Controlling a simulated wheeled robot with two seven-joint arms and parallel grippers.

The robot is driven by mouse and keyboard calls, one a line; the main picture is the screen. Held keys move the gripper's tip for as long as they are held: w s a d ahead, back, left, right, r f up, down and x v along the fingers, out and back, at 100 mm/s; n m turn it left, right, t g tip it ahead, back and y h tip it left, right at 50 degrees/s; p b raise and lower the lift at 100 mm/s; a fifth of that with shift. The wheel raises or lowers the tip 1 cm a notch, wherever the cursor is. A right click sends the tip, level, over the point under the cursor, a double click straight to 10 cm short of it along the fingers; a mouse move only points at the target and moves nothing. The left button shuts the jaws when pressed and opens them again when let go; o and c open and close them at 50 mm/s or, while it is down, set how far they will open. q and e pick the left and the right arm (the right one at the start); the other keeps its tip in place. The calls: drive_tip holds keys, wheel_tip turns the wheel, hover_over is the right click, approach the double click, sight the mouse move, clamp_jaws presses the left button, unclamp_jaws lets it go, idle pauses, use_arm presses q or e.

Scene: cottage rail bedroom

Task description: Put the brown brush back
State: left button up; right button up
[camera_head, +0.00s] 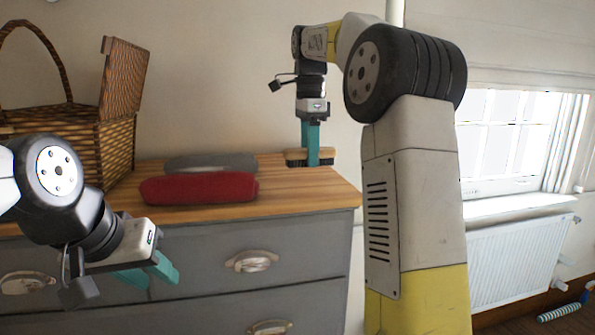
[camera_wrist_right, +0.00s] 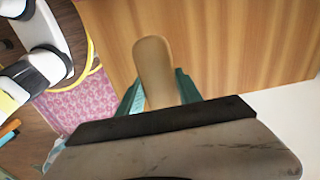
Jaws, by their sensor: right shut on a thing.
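The brown brush (camera_head: 294,155) is at the back right of the dresser top, with its dark bristles facing down. My right gripper (camera_head: 313,155) points down and is shut on it. In the right wrist view its rounded tan body (camera_wrist_right: 154,62) sticks out between the teal fingers. I cannot tell whether the bristles touch the wood. The fingers cover part of the brush in the head view. My left gripper (camera_head: 150,274) is open and empty in front of the dresser drawers, below the top's edge.
The wooden dresser top (camera_head: 300,190) carries a red rolled cloth (camera_head: 200,188), a grey one (camera_head: 212,162) behind it, and an open wicker basket (camera_head: 65,150) at left. The wall is close behind. A radiator (camera_head: 515,255) stands under the window at right.

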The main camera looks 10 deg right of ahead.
sight(309, 183)
drive_tip(key=shift+f, duration=2.2)
drive_tip(key=o, duration=1.2)
drive_tip(key=shift+f, duration=0.1)
